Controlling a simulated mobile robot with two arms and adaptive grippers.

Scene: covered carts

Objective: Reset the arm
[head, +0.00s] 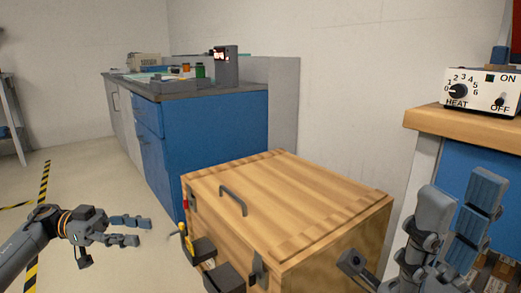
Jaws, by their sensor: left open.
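My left gripper (136,231) is at the lower left, in front of the grey floor and left of the wooden box. Its fingers point right, are spread apart and hold nothing. My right gripper (430,222) is at the lower right, close to the camera and beside the box's right side. Its long fingers point up, and its other finger stands well apart at the left. Nothing shows between them.
A wooden box (290,205) with a handle on its closed lid fills the lower middle. A blue cabinet (215,145) with a cluttered top stands behind it. A heater control box (481,89) sits on a wooden worktop (455,124) at right.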

